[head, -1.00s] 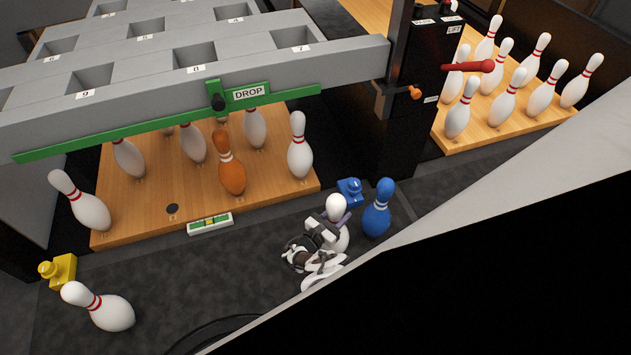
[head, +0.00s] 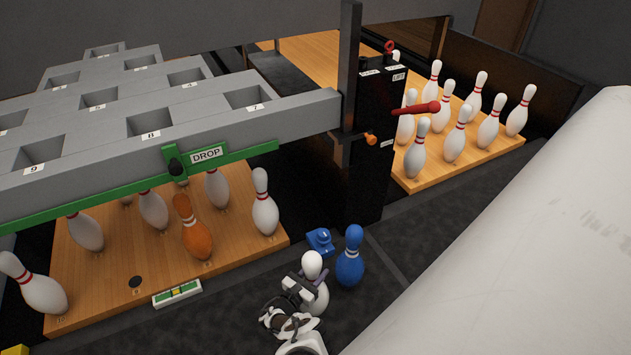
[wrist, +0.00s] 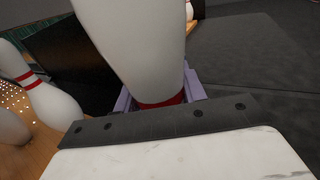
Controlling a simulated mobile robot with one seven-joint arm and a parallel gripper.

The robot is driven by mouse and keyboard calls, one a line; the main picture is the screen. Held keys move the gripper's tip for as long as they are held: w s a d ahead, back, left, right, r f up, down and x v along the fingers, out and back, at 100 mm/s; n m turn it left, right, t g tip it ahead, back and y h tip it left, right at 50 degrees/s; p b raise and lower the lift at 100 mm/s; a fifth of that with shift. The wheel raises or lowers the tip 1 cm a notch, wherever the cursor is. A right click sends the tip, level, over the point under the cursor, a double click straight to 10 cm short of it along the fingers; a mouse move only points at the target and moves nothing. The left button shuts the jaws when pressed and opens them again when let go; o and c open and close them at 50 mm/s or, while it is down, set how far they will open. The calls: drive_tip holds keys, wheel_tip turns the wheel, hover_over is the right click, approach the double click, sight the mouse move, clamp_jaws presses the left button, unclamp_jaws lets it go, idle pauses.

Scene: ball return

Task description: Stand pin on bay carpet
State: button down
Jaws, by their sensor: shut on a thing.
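A white pin (head: 312,266) is between the fingers of my gripper (head: 305,285) in the head view. It looks roughly upright over the dark carpet (head: 215,318); its base is partly hidden, and I cannot tell whether it touches. In the wrist view the white pin (wrist: 145,45) fills the top middle, its red band close to my gripper (wrist: 160,98), whose purple fingers show on both sides. My gripper is shut on this pin. A blue pin (head: 350,257) stands upright on the carpet just right of it, apart from the held pin.
A blue block (head: 320,242) sits behind the pins. A black post with a red lever (head: 418,109) stands behind. Open carpet lies right.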

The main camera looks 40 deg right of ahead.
drive_tip(key=shift+d+f+b, duration=0.15)
drive_tip(key=shift+f+b, duration=1.2)
drive_tip(key=shift+f, duration=0.35)
drive_tip(key=shift+f+b, duration=0.6)
drive_tip(key=shift+f, duration=0.05)
drive_tip(key=c, duration=0.9)
unclamp_jaws()
drive_tip(key=shift+o, duration=0.8)
drive_tip(key=p+v, duration=0.4)
drive_tip(key=v, duration=1)
drive_tip(key=shift+w+f, duration=0.1)
